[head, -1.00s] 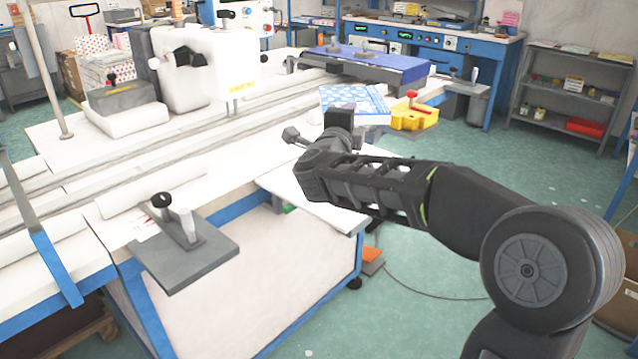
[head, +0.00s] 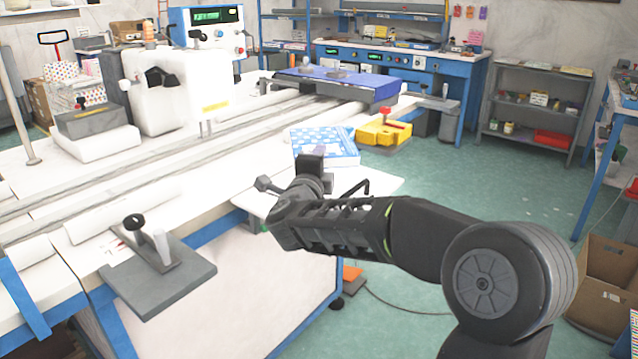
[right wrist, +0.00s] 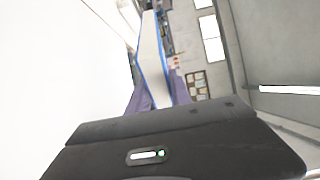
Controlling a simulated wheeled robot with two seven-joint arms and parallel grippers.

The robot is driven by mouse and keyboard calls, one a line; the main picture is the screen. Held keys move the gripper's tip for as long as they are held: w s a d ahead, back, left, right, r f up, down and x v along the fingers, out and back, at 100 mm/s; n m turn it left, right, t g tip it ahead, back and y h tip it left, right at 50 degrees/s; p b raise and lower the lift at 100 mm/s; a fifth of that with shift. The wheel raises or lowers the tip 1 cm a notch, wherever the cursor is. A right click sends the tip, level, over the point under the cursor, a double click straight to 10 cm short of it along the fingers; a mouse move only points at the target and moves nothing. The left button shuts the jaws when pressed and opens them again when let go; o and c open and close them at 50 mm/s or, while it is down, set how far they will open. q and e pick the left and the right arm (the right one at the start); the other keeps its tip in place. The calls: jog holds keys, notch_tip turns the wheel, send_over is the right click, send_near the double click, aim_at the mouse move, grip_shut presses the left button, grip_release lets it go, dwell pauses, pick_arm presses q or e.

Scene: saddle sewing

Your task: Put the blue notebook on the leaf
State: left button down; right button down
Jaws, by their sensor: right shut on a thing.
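The blue notebook (head: 338,139), with a blue and white patterned cover and pale page edges, is beyond my right arm in the head view. My right gripper (head: 318,152) is shut on its near edge, with the fingers mostly hidden behind the wrist. In the right wrist view the notebook (right wrist: 151,55) shows edge-on between the two purple fingers (right wrist: 158,92). The white leaf (head: 372,183) sticks out from the table's right side, partly covered by my arm. The notebook appears above the far side of the leaf; I cannot tell whether it touches. My left gripper is not in view.
A yellow block with a red knob (head: 383,132) is just right of the notebook. A dark blue-topped unit (head: 340,80) is behind it. The white sewing machine (head: 178,92) stands at the left. A grey plate with a lever (head: 158,280) sticks out at the near edge.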

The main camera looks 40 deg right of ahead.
jog(key=shift+r, duration=0.2)
jog(key=shift+f+b, duration=0.55)
jog(key=shift+f, duration=1.95)
jog(key=shift+f+b, duration=0.3)
jog(key=shift+b, duration=0.05)
jog(key=c, duration=1.2)
grip_release()
jog(key=shift+o, duration=0.2)
jog(key=shift+r+p, duration=0.35)
jog(key=shift+p, duration=0.15)
jog(key=v, duration=1.1)
jog(key=shift+s+a+f, duration=0.1)
jog(key=shift+s+a, duration=0.1)
jog(key=shift+a, duration=0.1)
jog(key=shift+s+a, duration=0.1)
jog(key=shift+s, duration=0.05)
